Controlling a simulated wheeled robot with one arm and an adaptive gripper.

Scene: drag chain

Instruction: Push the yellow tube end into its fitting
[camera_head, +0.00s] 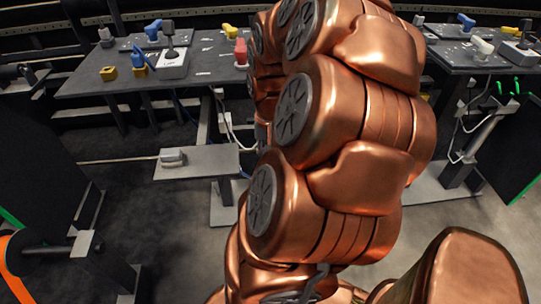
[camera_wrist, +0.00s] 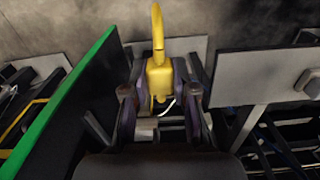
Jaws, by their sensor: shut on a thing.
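In the wrist view, a yellow piece (camera_wrist: 159,80) with a curved yellow tube (camera_wrist: 157,28) rising from its top sits between the fingers of my gripper (camera_wrist: 160,72). The dark purple-grey fingers are closed on it from both sides. I cannot pick out the fitting for the yellow tube end in either view. My gripper is hidden behind my copper arm in the head view.
In the head view, a left table (camera_head: 95,82) carries a yellow block (camera_head: 109,73), a blue part (camera_head: 141,58), a red part (camera_head: 241,52) and a grey box (camera_head: 173,64). A right table (camera_head: 455,56) stands behind my arm. In the wrist view, a green-edged dark panel (camera_wrist: 75,95) is close on the left.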

